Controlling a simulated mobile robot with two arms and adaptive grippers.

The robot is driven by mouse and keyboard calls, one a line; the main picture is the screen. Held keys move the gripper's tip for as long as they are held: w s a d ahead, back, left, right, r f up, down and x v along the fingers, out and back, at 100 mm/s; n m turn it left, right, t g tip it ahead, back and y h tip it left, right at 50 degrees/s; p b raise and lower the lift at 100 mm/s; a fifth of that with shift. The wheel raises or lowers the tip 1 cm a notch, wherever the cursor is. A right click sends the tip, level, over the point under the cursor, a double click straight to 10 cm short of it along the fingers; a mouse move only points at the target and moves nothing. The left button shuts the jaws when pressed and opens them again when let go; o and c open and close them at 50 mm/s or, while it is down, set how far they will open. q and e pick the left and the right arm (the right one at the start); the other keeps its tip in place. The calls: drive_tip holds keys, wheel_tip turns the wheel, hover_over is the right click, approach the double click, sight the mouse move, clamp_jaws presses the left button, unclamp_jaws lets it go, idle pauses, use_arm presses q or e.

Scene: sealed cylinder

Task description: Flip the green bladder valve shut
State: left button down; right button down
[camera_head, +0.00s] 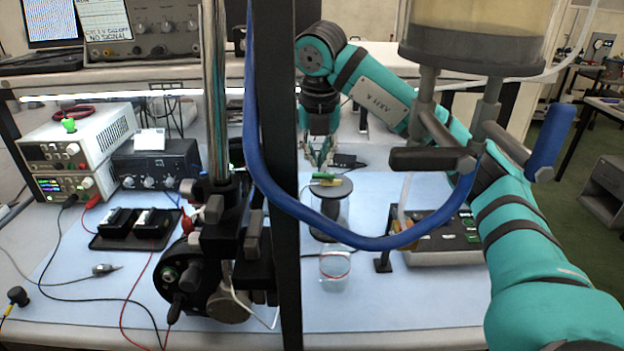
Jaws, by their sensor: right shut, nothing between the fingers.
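A small clear cylinder with dark end caps (325,221) stands upright on the blue bench mat. On its top cap sits a small green and yellow valve (328,180), tiny in view. The green part looks roughly level, but its exact angle is too small to tell. My right gripper (318,162) points down just above the valve, shut and empty. The fingertips are very close to the valve; I cannot tell whether they touch it. My left gripper is not in view.
A dark upright post (287,200) and a looping blue hose (340,237) stand in front of the cylinder. A clear beaker (334,270) is nearer, a control box (445,240) to the right. A metal stand and bench instruments fill the left. Bare mat shows at front right.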

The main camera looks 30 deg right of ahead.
sight(317, 191)
drive_tip(key=shift+f, duration=0.1)
